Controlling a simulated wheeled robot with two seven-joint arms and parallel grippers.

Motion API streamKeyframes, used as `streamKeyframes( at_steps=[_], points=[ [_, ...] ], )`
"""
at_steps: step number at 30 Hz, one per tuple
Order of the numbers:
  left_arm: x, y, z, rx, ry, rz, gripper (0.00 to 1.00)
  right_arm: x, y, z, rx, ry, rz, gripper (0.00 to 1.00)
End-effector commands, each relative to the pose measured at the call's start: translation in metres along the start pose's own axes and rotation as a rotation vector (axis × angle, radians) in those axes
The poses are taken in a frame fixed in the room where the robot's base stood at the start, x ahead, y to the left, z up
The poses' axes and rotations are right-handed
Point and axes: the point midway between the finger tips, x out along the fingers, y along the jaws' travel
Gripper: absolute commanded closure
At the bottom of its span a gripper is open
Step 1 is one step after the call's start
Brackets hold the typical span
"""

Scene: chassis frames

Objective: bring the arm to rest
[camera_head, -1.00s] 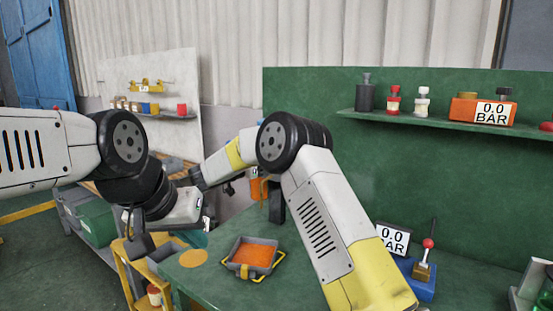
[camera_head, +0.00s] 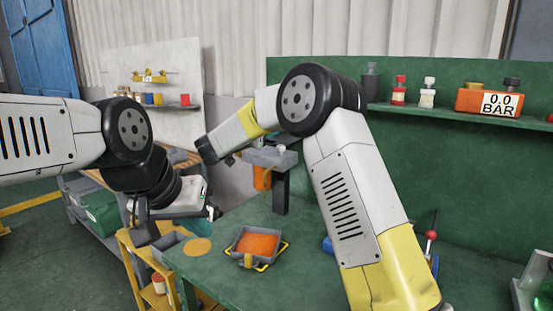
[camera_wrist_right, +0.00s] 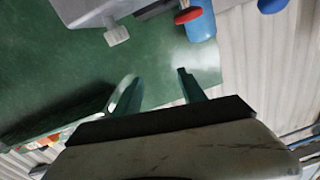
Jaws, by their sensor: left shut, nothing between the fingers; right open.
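My left gripper (camera_head: 207,216) hangs at the end of the left arm, left of the grey tray in the head view. Its teal fingers show only in part; it is shut and empty, apart from the bench. My right arm is bent across the middle of the head view, elbow high and forearm pointing left; its gripper is not clear there. In the right wrist view my right gripper (camera_wrist_right: 158,90) is open, with two teal fingers apart and nothing between them.
A grey tray with orange contents (camera_head: 256,262) sits on the green bench (camera_head: 215,272). A dark stand (camera_head: 281,192) rises behind it. A shelf (camera_head: 450,113) holds bottles and an orange gauge box (camera_head: 488,101). A blue cylinder with a red disc (camera_wrist_right: 199,22) is near the right fingers.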

Motion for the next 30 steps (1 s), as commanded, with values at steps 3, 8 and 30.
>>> streamKeyframes(
  at_steps=[3,8,30],
  points=[
    [0.0,0.0,0.0,0.0,0.0,0.0,1.0,0.01,-0.002,-0.051,0.072,-0.008,-0.182,0.52],
    [0.0,0.0,0.0,0.0,0.0,0.0,1.0,0.002,0.004,-0.097,0.111,-0.059,-0.411,0.52],
    [0.0,0.0,0.0,0.0,0.0,0.0,1.0,-0.192,0.254,-0.051,-0.19,-0.788,-0.771,0.52]
  ],
)
